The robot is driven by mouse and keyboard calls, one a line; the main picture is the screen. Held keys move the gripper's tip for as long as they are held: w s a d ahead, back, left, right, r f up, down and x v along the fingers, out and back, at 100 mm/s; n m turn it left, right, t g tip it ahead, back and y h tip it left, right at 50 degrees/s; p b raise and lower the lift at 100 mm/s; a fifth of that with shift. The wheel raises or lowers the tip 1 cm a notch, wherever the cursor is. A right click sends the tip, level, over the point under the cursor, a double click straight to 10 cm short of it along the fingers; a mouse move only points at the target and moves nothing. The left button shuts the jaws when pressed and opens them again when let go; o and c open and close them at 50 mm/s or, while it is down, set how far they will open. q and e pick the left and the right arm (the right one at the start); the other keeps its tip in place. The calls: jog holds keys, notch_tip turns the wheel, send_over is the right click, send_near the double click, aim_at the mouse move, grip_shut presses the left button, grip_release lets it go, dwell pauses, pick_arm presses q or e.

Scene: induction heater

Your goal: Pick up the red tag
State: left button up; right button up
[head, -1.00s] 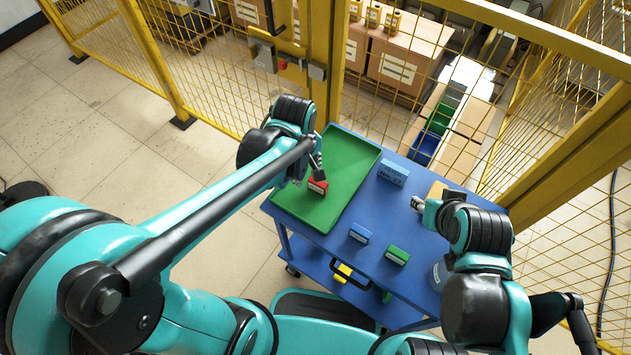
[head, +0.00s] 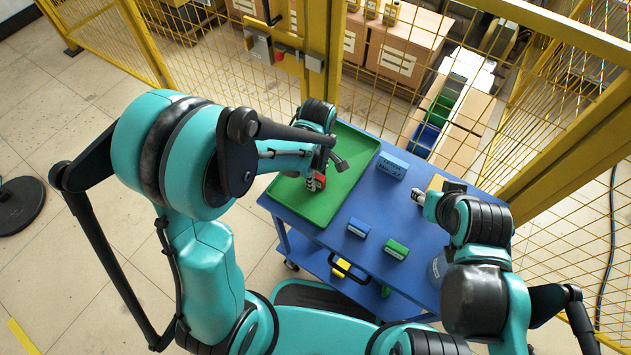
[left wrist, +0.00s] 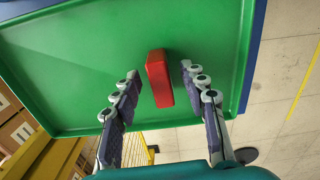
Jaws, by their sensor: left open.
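The red tag (head: 316,182) is a small red block in the green tray (head: 340,195) on the blue cart. In the left wrist view the red tag (left wrist: 159,78) lies on the tray floor (left wrist: 80,70), between and a little beyond the fingertips. My left gripper (head: 325,168) is over the tray and partly covers the tag in the head view. In the left wrist view its two fingers (left wrist: 160,72) are spread, one on each side of the tag, with gaps. My right gripper (head: 418,196) is over the cart's right part; its finger opening is too small to tell.
Blue blocks (head: 392,166) (head: 358,229) and a green block (head: 396,249) stand on the blue cart (head: 330,243), right of the tray. A yellow mesh fence (head: 200,90) runs behind the cart.

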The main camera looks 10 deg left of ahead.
pick_arm(q)
jog(key=shift+f, duration=0.4)
jog(key=shift+r, duration=0.1)
grip_shut()
jog(key=shift+r, duration=0.15)
